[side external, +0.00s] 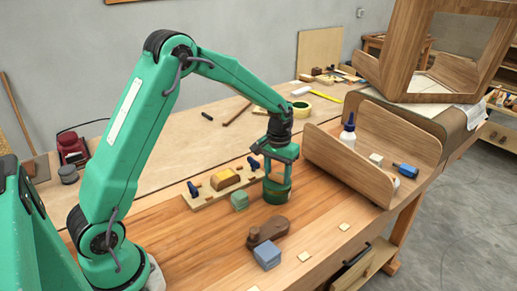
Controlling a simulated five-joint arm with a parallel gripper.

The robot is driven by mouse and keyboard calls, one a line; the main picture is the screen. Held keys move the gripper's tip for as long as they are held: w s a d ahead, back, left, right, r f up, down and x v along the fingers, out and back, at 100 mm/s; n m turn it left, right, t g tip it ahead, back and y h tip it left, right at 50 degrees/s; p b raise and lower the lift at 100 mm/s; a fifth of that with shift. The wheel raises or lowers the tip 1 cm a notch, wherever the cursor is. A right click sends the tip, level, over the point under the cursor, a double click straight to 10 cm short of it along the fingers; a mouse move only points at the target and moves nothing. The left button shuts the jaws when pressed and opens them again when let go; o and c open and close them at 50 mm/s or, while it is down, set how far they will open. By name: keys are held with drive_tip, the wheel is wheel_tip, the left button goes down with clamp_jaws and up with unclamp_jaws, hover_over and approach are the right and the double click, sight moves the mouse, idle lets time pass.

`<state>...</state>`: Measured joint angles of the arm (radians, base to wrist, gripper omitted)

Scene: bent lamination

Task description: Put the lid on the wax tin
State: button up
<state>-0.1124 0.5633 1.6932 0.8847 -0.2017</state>
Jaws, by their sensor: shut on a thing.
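My gripper (277,175) points straight down over the plank bench, right of the wooden board with the yellow block. It is shut on what looks like the lid, which is mostly hidden by the fingers. A dark green round tin (277,195), apparently the wax tin, stands on the bench directly below and between the fingers. A pale yellowish band shows just above it. I cannot tell whether the lid touches the tin's rim.
The board (215,190) with blue clamps and a green block (239,201) lie close on the left.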

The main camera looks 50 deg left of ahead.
drive_tip(key=shift+f, duration=0.75)
idle(1.0)
drive_tip(key=o, duration=1.4)
drive_tip(key=shift+r, duration=0.1)
drive_tip(key=shift+r, duration=3.9)
drive_tip(key=shift+r, duration=0.15)
